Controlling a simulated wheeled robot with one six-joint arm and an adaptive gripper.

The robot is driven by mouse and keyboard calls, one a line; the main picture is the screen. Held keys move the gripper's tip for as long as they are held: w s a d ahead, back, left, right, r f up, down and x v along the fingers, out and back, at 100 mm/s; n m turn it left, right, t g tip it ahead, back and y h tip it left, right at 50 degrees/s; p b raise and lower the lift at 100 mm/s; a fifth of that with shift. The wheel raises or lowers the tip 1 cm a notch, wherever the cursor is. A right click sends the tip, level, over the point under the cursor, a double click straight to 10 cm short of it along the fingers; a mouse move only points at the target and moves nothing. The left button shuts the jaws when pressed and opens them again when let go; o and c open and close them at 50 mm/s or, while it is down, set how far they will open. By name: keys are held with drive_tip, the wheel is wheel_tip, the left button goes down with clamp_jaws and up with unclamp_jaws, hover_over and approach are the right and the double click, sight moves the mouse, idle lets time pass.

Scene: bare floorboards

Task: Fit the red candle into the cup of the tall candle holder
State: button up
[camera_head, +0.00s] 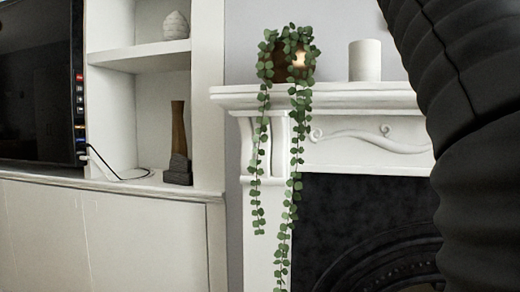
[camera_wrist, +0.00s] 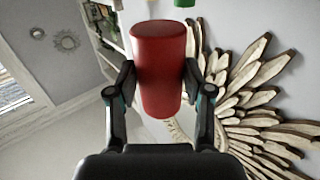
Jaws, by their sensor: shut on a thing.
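In the wrist view, the red candle (camera_wrist: 160,52) is a thick, smooth red cylinder. My gripper (camera_wrist: 160,82) is shut on it, with one finger on each side of its middle. The candle points away from the palm, and its far end is near the top of the picture. No tall candle holder can be made out in either view. My gripper and the candle do not show in the head view.
The head view shows a white mantelpiece (camera_head: 390,98) with a trailing plant (camera_head: 295,45) and a white cylinder (camera_head: 365,60). Shelves (camera_head: 140,55) and a dark screen (camera_head: 35,80) stand left. The wrist view shows a wing-like wall decoration (camera_wrist: 255,110).

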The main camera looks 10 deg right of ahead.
drive_tip(key=w+d+p, duration=0.3)
drive_tip(key=w+d, duration=0.2)
drive_tip(key=w, duration=0.3)
drive_tip(key=w+d+p, duration=0.3)
drive_tip(key=w+d, duration=0.1)
drive_tip(key=w, duration=0.5)
drive_tip(key=shift+s+f+b, duration=0.2)
drive_tip(key=shift+f, duration=1.25)
drive_tip(key=shift+s+f+b, duration=0.2)
drive_tip(key=shift+f, duration=1.2)
drive_tip(key=shift+w+f, duration=0.1)
drive_tip(key=shift+f, duration=0.35)
drive_tip(key=shift+w+f, duration=0.25)
drive_tip(key=a, duration=0.2)
drive_tip(key=s+a+b, duration=0.1)
drive_tip(key=a, duration=0.3)
drive_tip(key=shift+s+r, duration=0.15)
drive_tip(key=shift+r, duration=0.2)
drive_tip(key=shift+s+a, duration=0.1)
drive_tip(key=shift+a, duration=0.2)
drive_tip(key=shift+r, duration=0.2)
